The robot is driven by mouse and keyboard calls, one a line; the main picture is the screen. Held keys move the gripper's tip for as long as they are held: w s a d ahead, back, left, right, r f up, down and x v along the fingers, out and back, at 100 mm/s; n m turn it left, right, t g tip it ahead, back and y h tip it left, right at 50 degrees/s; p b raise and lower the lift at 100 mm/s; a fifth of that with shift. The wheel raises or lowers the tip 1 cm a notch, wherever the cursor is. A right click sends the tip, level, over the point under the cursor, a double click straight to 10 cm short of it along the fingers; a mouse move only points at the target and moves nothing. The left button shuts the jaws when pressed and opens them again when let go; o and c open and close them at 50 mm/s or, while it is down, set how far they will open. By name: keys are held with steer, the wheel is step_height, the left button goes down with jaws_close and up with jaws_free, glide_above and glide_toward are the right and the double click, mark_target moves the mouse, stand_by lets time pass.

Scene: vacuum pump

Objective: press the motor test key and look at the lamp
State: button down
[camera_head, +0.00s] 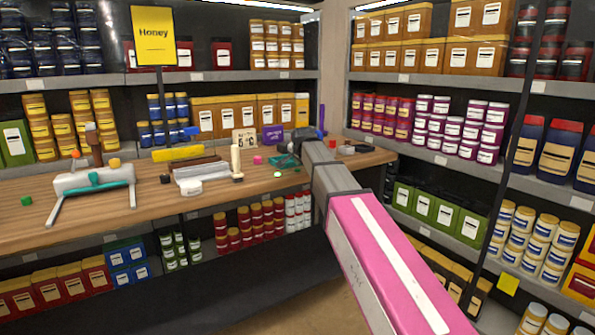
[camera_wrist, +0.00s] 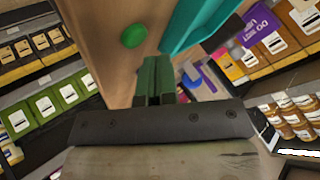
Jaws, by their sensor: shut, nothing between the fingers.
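In the wrist view, my gripper (camera_wrist: 157,82) has its dark green fingers together, with nothing between them. It is above or beside the wooden bench top (camera_wrist: 105,45). A small round green piece (camera_wrist: 133,33) lies ahead and left of the fingertips. A teal part (camera_wrist: 198,22) lies ahead and to the right. The head view shows a small green disc (camera_head: 277,174) and a teal piece (camera_head: 284,161) near my arm's far end. I cannot tell which part is the motor test key or the lamp. My fingertips are not clear in the head view.
A white body with teal and grey parts (camera_head: 95,181) stands at the bench's left. A yellow block (camera_head: 178,153), white cylinder (camera_head: 236,161), pink block (camera_head: 258,160) and purple sign (camera_head: 273,134) are on the bench. Stocked shelves enclose the bench behind and at right.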

mark_target(299, 169)
steer(key=shift+f, duration=0.1)
steer(key=shift+f, duration=0.3)
steer(key=shift+f, duration=0.4)
stand_by(0.7)
steer(key=shift+r, duration=0.85)
steer(key=shift+r, duration=2.5)
steer(key=shift+s, duration=0.1)
